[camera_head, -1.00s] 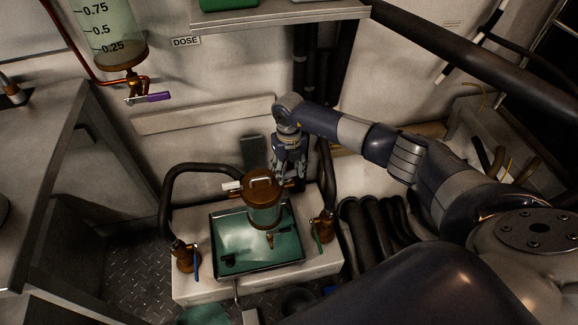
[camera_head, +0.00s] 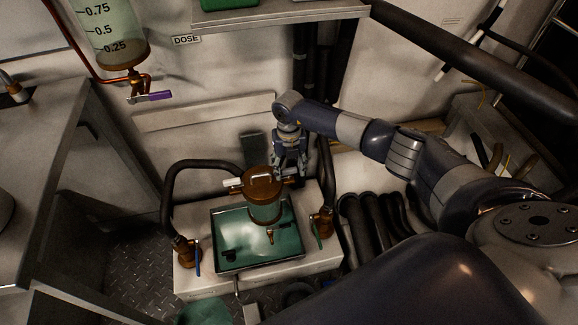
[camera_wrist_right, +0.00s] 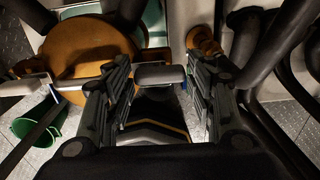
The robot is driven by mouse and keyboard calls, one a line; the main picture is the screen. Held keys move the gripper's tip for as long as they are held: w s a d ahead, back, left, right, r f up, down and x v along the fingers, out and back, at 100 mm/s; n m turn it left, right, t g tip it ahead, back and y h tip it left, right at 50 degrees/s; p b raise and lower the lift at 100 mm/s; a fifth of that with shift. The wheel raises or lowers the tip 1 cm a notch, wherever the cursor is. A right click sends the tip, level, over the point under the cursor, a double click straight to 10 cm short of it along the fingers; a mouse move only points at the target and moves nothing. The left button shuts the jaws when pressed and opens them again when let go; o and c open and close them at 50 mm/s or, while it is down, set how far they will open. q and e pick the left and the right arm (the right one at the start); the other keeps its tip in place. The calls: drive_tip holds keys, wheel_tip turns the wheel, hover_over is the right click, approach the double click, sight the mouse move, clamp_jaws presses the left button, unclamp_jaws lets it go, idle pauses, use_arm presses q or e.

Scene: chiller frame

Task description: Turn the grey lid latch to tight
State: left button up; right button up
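A clear canister (camera_head: 265,213) with a round brown lid (camera_head: 262,178) stands in the green tray (camera_head: 232,257); the lid also shows in the right wrist view (camera_wrist_right: 88,52). A grey latch bar (camera_wrist_right: 161,76) sits on a rod at the lid's right side. My right gripper (camera_head: 291,172) is beside the lid. In the right wrist view my right gripper (camera_wrist_right: 162,92) is open, with one finger on each side of the grey bar's end. The left finger covers part of the rod. Contact cannot be told. My left gripper is not in view.
A pale lever (camera_head: 233,184) sticks out at the lid's left. Brown valves with a blue handle (camera_head: 196,262) and a green handle (camera_head: 318,236) flank the tray. Black hoses (camera_head: 375,220) run to the right. A green bucket (camera_wrist_right: 38,125) is on the floor.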

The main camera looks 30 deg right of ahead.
sight(289, 169)
drive_tip(key=shift+o, duration=0.2)
drive_tip(key=shift+r, duration=0.2)
wheel_tip(289, 169, up, 12)
drive_tip(key=shift+f, duration=0.2)
idle(0.5)
